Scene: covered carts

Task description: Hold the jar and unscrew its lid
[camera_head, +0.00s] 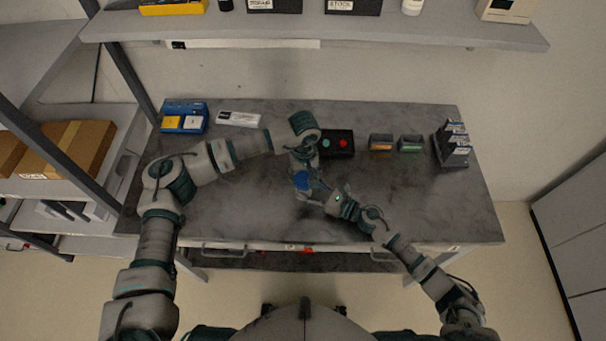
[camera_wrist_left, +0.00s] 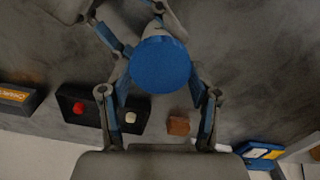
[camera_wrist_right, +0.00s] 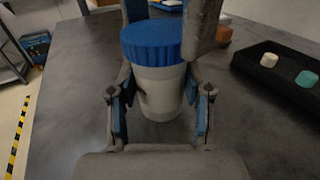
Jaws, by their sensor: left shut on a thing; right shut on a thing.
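The jar has a white body (camera_wrist_right: 158,88) and a ribbed blue lid (camera_wrist_right: 152,40), and stands upright on the grey table (camera_head: 240,200). The lid shows from above in the left wrist view (camera_wrist_left: 160,64). My left gripper (camera_head: 303,178) comes down from above and is shut on the lid; one of its fingers hides the lid's right side in the right wrist view. My right gripper (camera_wrist_right: 158,100) comes in from the side, low, and is shut on the jar body. In the head view, the grippers mostly hide the jar.
Behind the jar is a black box (camera_head: 337,153) with a red and a pale teal button. A blue bin (camera_head: 184,110) and white label plate (camera_head: 238,118) lie back left. Two small boxes (camera_head: 381,142) (camera_head: 411,143) and a dark rack (camera_head: 452,155) stand right. The table's front is clear.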

